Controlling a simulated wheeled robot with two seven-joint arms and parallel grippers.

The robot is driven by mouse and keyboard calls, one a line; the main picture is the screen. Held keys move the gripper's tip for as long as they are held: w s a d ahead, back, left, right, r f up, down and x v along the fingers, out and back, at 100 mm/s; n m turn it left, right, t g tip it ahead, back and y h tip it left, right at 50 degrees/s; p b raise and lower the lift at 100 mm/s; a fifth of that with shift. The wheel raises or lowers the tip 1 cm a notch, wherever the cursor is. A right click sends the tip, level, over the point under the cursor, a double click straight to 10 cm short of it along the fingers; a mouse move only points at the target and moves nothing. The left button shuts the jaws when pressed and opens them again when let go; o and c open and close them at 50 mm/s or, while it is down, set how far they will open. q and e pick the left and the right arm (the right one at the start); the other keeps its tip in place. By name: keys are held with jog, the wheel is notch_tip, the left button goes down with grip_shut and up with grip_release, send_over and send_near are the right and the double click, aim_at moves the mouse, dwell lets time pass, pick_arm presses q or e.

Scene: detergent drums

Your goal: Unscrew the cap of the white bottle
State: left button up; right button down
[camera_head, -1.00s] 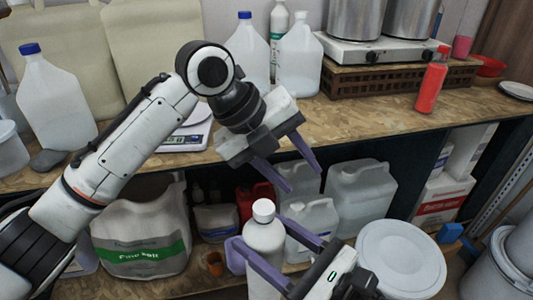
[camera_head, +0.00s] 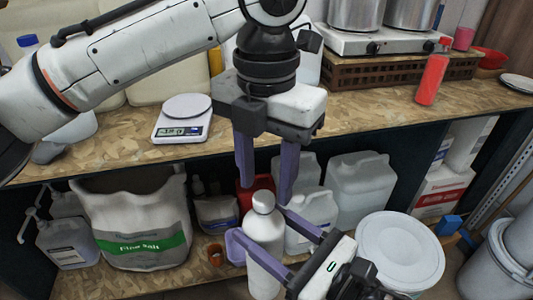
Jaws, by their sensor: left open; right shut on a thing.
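The white bottle (camera_head: 265,237) stands upright in the lower middle of the head view, with its white cap (camera_head: 263,202) on top. My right gripper (camera_head: 250,248) is shut around the bottle's body from the lower right, one purple finger on its left side and the other across its right. My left gripper (camera_head: 266,190) points straight down above the bottle. Its two purple fingers are apart, with tips a little above and to either side of the cap. No contact between these fingers and the cap is clear.
Behind the bottle, a low shelf holds translucent jugs (camera_head: 360,188), a red container and a Fine Salt bag (camera_head: 135,225). A white-lidded bucket (camera_head: 398,252) is to the right. The wooden bench (camera_head: 375,117) carries a scale (camera_head: 183,118), a stove and a red bottle (camera_head: 431,80).

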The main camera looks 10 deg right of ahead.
pick_arm(q)
jog(key=shift+f, duration=1.3)
